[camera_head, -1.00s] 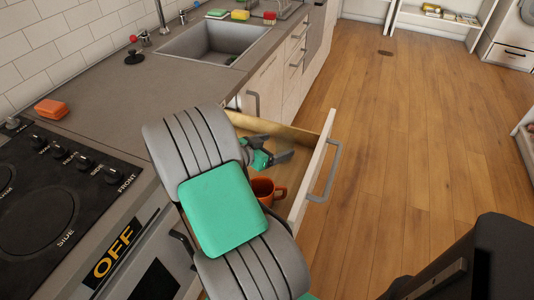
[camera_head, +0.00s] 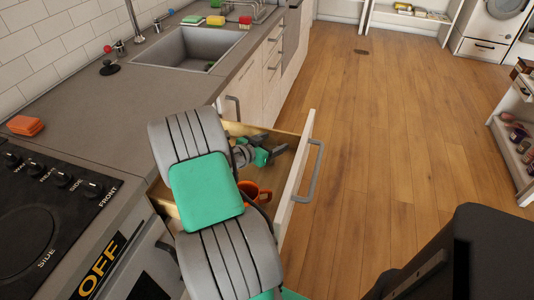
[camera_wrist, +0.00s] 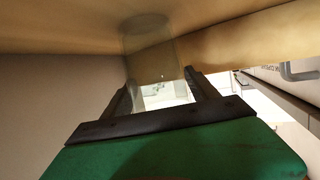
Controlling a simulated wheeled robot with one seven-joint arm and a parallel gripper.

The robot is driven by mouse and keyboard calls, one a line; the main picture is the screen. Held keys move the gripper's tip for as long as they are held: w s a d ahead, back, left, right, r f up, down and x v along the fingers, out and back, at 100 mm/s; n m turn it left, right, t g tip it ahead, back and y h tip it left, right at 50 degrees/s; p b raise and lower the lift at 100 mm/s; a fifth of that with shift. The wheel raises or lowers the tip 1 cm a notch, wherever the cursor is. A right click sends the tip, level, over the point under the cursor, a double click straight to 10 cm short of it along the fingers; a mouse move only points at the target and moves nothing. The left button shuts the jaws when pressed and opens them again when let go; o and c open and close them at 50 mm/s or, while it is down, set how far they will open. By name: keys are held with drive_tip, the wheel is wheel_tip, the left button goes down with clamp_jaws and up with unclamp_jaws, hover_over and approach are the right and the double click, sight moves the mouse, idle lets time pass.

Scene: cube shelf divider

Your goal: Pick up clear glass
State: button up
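The clear glass (camera_wrist: 148,48) shows in the wrist view as a see-through cylinder against the wooden drawer floor, which fills the top of that picture. My gripper (camera_wrist: 161,80) is open, its two dark fingers spread apart. In the head view my gripper (camera_head: 274,150) is low inside the open drawer (camera_head: 306,165), and I cannot make out the glass there.
An orange mug (camera_head: 262,195) sits in the drawer close to my arm. The drawer front with its grey handle (camera_head: 312,172) bounds the right side. The counter (camera_head: 110,115), stove (camera_head: 45,225) and sink (camera_head: 190,50) lie to the left. The wooden floor on the right is clear.

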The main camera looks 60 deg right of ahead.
drive_tip(key=c, duration=1.3)
drive_tip(key=shift+o, duration=0.2)
drive_tip(key=shift+r, duration=0.1)
